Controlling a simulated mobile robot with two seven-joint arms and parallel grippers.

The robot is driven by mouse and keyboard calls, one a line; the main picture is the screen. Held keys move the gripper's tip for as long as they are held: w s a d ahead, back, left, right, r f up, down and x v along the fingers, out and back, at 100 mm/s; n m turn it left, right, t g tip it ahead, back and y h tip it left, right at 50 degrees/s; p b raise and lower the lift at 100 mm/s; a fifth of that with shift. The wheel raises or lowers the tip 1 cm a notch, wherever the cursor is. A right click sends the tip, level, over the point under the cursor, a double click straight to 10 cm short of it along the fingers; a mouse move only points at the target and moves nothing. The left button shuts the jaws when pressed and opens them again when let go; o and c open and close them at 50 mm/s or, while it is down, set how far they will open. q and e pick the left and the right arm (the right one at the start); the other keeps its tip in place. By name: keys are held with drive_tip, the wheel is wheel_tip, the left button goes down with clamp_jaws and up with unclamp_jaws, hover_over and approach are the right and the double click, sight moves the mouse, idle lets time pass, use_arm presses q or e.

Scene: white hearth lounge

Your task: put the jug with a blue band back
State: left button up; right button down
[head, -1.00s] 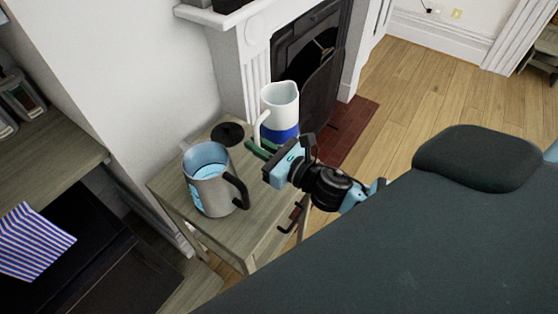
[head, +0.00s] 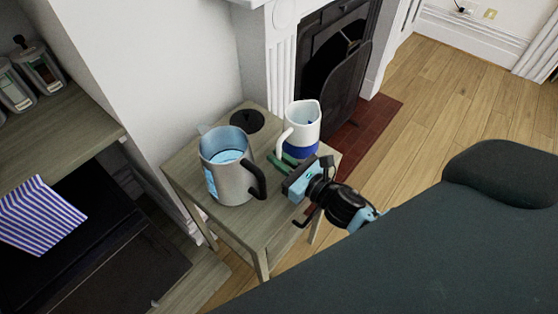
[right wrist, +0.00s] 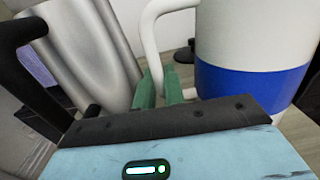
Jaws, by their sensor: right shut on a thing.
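The jug with a blue band (head: 301,130) is white, upright, and at the back right of the small wooden side table (head: 190,166). It fills the upper right of the right wrist view (right wrist: 250,80). My right gripper (head: 284,163) has its green fingers closed on the jug's white handle, on the jug's near left side; the fingers also show in the right wrist view (right wrist: 165,86). The jug's base is partly hidden by the gripper, and I cannot tell whether it touches the tabletop. My left gripper is not in view.
A steel jug (head: 230,185) with a black handle stands on the table close to my gripper's left. A flat black disc (head: 247,121) lies behind it. The fireplace (head: 330,70) is behind the table. A dark padded seat (head: 420,250) fills the lower right.

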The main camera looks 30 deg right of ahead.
drive_tip(key=shift+f, duration=0.15)
drive_tip(key=shift+f, duration=0.1)
drive_tip(key=c, duration=1.9)
unclamp_jaws()
drive_tip(key=shift+f, duration=0.2)
drive_tip(key=shift+c, duration=0.2)
drive_tip(key=o, duration=0.5)
drive_tip(key=shift+c, duration=0.2)
drive_tip(key=shift+r, duration=0.2)
drive_tip(key=shift+s+d, duration=0.1)
drive_tip(key=shift+s, duration=0.05)
drive_tip(key=b+v, duration=0.1)
drive_tip(key=v, duration=1)
drive_tip(key=shift+s+b, duration=0.35)
drive_tip(key=shift+b, duration=0.05)
